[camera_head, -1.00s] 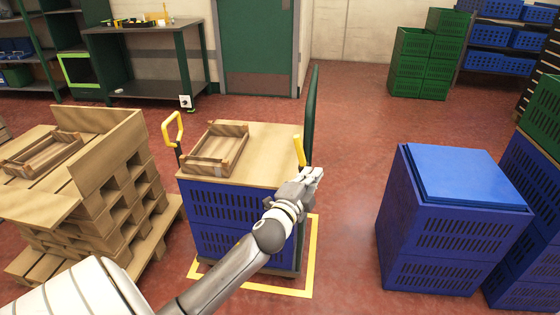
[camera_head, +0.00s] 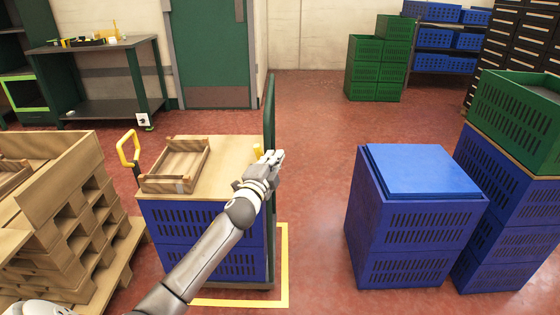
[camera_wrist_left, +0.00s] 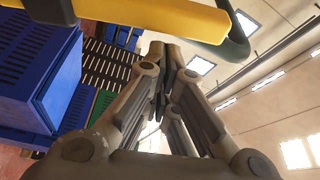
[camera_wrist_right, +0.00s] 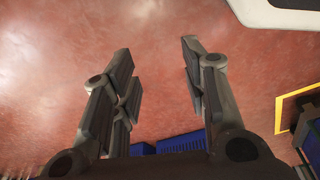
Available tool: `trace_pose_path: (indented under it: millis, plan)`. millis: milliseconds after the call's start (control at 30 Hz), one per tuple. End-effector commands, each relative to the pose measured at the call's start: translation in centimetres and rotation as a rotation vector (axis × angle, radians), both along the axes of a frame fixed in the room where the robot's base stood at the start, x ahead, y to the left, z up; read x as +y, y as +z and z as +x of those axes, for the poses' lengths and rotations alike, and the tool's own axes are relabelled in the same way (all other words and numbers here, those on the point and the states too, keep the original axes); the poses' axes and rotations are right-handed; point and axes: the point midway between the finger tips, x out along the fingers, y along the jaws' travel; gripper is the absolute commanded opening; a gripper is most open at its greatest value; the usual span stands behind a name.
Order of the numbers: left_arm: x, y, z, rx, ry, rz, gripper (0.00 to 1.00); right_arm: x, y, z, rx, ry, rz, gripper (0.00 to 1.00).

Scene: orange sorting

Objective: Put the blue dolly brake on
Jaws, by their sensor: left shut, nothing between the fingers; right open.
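The dolly carries blue slatted crates (camera_head: 200,238) under a tan board, with a dark green upright frame (camera_head: 269,112) on its right side. A yellow lever (camera_head: 258,151) stands beside the frame, partly hidden behind my left gripper (camera_head: 277,158). In the left wrist view, a yellow bar (camera_wrist_left: 165,15) and the curved dark green frame (camera_wrist_left: 238,40) cross above the fingertips. My left gripper is shut and empty, close to the lever; I cannot tell whether they touch. My right gripper (camera_wrist_right: 157,55) shows only in its wrist view, open and empty above red floor.
A wooden tray (camera_head: 178,166) lies on the dolly's board. Wooden pallets (camera_head: 70,235) stand left, near a yellow loop handle (camera_head: 128,150). Blue crates (camera_head: 410,230) stand right, with a green crate (camera_head: 515,115) beyond. Red floor lies free between the dolly and these crates.

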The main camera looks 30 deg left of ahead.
Motion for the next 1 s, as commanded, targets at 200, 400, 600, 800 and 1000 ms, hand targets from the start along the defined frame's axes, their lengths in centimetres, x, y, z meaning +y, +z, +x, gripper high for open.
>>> trace_pose_path:
  millis: [200,400,600,800,1000]
  plan:
    - [0.9,-0.3,-0.6,0.000,0.000,-0.001,0.00,0.0,0.1,0.0,0.002,0.000,0.000,0.41]
    - [0.9,-0.3,-0.6,0.000,0.000,-0.002,0.00,0.0,0.1,0.0,0.002,0.000,0.000,0.41]
    - [1.1,-0.4,-0.7,-0.012,0.000,-0.022,0.00,0.0,-0.1,-0.2,0.009,0.000,-0.001,0.41]
    - [2.1,-0.6,-1.3,-0.078,0.002,-0.132,0.00,0.4,2.8,1.4,-0.015,-0.002,0.004,0.41]
    - [3.0,-0.6,-1.9,-0.141,0.001,-0.235,0.00,0.4,5.1,2.3,-0.028,-0.005,0.004,0.41]
